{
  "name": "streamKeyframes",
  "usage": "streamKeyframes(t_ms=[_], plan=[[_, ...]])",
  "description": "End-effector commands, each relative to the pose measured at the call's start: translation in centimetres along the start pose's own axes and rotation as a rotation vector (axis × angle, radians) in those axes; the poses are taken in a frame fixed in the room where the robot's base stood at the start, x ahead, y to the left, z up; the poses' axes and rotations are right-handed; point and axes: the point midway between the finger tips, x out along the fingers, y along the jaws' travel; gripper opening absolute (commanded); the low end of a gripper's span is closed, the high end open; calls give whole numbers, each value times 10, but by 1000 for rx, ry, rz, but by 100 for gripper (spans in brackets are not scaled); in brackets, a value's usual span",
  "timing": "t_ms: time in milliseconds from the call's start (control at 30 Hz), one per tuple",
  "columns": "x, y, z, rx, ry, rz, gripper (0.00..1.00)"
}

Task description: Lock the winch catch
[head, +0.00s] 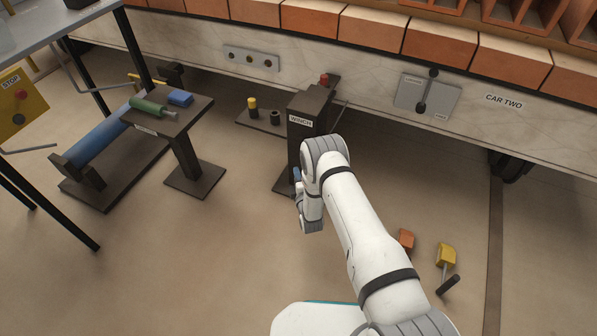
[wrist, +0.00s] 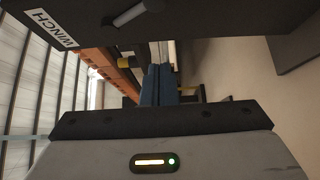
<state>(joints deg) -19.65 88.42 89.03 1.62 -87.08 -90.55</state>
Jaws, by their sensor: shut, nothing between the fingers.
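The winch (head: 306,128) is a dark upright post with a "WINCH" label, standing beside the car's side wall. A small red piece (head: 323,79) sits at its top, and a thin rod sticks out at its right. In the wrist view the winch's dark body (wrist: 215,22) fills the top, with a grey pin (wrist: 137,13) on it. I cannot tell which part is the catch. My gripper (head: 297,178) is beside the lower part of the winch post, partly hidden by my arm. In the wrist view its blue fingers (wrist: 158,84) are together and empty, apart from the pin.
A grey plate with a black lever (head: 432,90) is on the car wall at right. A small stand (head: 185,120) with green and blue parts is at left. A yellow-headed tool (head: 446,255) and an orange block (head: 406,239) lie on the floor. Floor between is clear.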

Motion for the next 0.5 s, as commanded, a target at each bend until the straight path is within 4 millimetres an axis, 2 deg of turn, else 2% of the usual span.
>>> streamKeyframes(t_ms=[367,500], plan=[[81,-4,3,1,-5,4,0],[74,-2,25,1,-8,-1,0]])
